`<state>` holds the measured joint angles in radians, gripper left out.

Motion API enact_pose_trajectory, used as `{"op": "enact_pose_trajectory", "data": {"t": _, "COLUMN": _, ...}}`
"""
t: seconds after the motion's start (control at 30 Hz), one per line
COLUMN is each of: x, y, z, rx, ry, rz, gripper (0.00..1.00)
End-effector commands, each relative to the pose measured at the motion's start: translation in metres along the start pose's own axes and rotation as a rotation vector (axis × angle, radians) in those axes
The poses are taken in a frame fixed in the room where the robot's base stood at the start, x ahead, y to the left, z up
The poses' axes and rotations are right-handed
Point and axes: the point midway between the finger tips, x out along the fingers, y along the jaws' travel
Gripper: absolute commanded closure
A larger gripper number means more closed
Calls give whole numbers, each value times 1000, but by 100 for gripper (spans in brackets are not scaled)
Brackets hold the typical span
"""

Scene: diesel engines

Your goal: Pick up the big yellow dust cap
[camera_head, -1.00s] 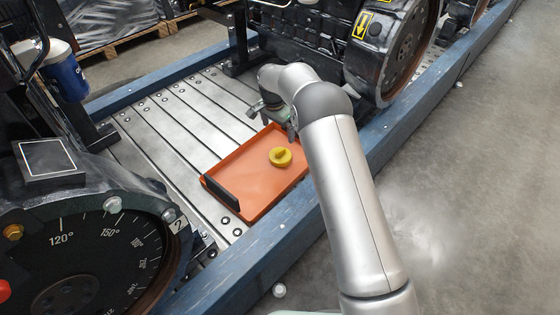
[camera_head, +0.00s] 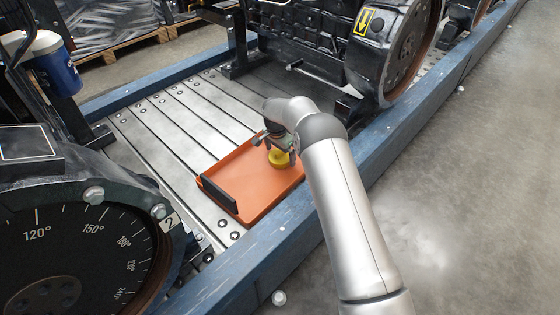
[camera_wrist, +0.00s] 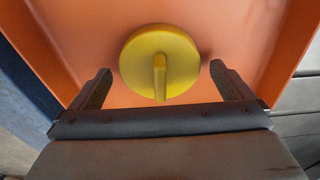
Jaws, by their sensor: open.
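The big yellow dust cap (camera_head: 279,159) sits on the orange tray (camera_head: 240,177), and my gripper partly hides it in the head view. In the wrist view the cap (camera_wrist: 160,58) is a round disc with a raised bar handle pointing toward my gripper. My gripper (camera_wrist: 154,88) is open, with one finger on each side of the cap's near edge and a gap on both sides. Nothing is between the fingers except the near part of the cap as seen from above. In the head view my gripper (camera_head: 278,148) is over the cap.
The tray has raised rims and a black strip (camera_head: 219,193) at its left end. It lies on a slatted metal deck (camera_head: 175,130) inside a blue frame (camera_head: 270,250). Engines with large flywheels stand at front left (camera_head: 80,245) and back right (camera_head: 405,50).

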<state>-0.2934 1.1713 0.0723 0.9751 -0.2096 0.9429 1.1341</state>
Motion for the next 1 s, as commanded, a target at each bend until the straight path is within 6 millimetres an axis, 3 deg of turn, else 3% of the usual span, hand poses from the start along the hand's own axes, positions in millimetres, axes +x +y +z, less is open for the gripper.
{"op": "enact_pose_trajectory", "data": {"t": 0.2, "x": 0, "y": 0, "z": 0, "rx": 0, "ry": 1, "rz": -1, "gripper": 0}}
{"op": "enact_pose_trajectory", "data": {"t": 0.4, "x": 0, "y": 0, "z": 0, "rx": 0, "ry": 0, "rz": -1, "gripper": 54}}
{"op": "enact_pose_trajectory", "data": {"t": 0.77, "x": -1, "y": 0, "z": 0, "rx": 0, "ry": 0, "rz": -1, "gripper": 54}}
{"op": "enact_pose_trajectory", "data": {"t": 1.0, "x": -21, "y": 0, "z": -3, "rx": -1, "ry": 1, "rz": -1, "gripper": 54}}
